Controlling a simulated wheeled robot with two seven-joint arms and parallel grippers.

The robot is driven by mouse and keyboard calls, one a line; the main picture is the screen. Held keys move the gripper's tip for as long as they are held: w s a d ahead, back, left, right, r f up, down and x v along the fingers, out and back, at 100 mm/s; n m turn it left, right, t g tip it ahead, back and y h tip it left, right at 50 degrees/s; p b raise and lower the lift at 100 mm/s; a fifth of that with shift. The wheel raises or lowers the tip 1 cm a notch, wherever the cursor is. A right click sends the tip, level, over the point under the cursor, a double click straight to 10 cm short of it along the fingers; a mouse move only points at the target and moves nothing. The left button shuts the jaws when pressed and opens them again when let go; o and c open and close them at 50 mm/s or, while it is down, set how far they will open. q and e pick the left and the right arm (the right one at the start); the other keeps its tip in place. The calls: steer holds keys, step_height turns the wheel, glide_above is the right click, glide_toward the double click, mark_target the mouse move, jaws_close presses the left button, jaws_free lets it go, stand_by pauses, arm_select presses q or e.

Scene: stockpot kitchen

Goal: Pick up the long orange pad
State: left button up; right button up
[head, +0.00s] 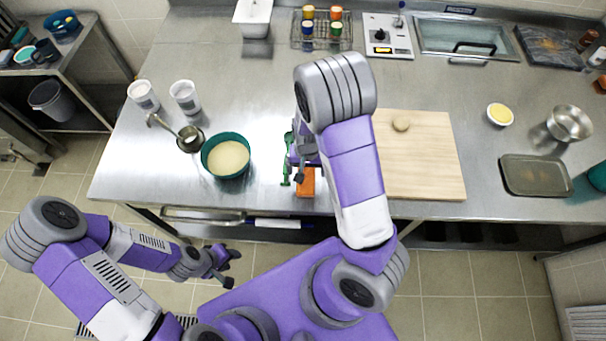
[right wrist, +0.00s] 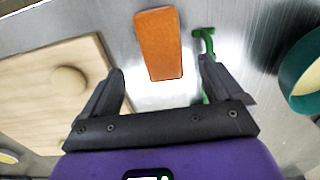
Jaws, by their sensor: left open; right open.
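The long orange pad (head: 306,186) lies on the steel counter near its front edge, partly hidden by my right arm in the head view. In the right wrist view the orange pad (right wrist: 158,42) shows in full, ahead of and between the fingers, apart from both. My right gripper (head: 301,172) is open and empty above the pad; its fingers (right wrist: 162,70) point toward the pad's near end. My left gripper (head: 233,269) is open and empty, low in front of the counter, away from the pad.
A green tool (head: 286,165) lies just left of the pad. A wooden board (head: 425,165) with a small round knob lies close on the right.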

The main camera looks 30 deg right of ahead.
mark_target(306, 179)
step_height(306, 179, down, 5)
steer(key=shift+w+f, duration=0.1)
steer(key=shift+w, duration=0.05)
steer(key=shift+f, duration=0.35)
steer(key=c, duration=1.2)
step_height(306, 179, up, 10)
steer(key=shift+p, duration=0.65)
steer(key=shift+c, duration=0.2)
